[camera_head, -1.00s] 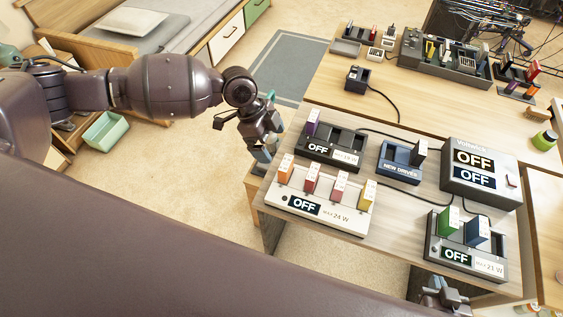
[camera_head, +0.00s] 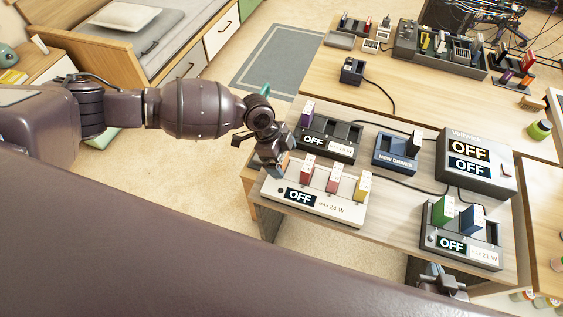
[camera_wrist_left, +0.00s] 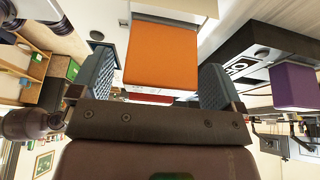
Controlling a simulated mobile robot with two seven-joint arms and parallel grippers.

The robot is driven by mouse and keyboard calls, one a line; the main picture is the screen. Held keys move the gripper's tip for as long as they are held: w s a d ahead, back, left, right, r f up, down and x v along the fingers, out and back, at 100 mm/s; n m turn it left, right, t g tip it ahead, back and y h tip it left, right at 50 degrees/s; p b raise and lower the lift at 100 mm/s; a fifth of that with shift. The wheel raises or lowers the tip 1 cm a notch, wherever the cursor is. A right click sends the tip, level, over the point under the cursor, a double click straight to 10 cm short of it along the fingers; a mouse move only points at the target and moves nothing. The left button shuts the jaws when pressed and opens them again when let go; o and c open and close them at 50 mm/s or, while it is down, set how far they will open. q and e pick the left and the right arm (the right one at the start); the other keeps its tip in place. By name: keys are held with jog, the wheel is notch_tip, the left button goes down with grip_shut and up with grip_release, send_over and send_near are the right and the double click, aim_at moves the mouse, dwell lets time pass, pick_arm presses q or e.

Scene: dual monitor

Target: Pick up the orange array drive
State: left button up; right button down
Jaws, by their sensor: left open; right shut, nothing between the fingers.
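The orange array drive (camera_wrist_left: 161,55) stands between the two fingers of my left gripper (camera_wrist_left: 156,82) in the left wrist view, with a gap visible on each side. In the head view my left gripper (camera_head: 274,162) is over the left end of the white array (camera_head: 322,209) marked OFF and mostly hides the orange drive there. The left gripper is open. Two red drives (camera_head: 306,172) and a yellow drive (camera_head: 362,186) stand in the same array. My right gripper (camera_head: 441,276) is shut and empty below the table's front edge.
A dark array (camera_head: 343,152) with a purple drive (camera_head: 307,113) stands close behind. The blue NEW DRIVES holder (camera_head: 394,163), a grey Voltwick box (camera_head: 449,188) and another array (camera_head: 470,254) with green and blue drives stand to the right.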

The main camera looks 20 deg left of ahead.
pick_arm(q)
jog(key=shift+d+f, duration=0.15)
jog(key=shift+f, duration=0.4)
jog(key=c, duration=1)
jog(key=shift+r, duration=0.1)
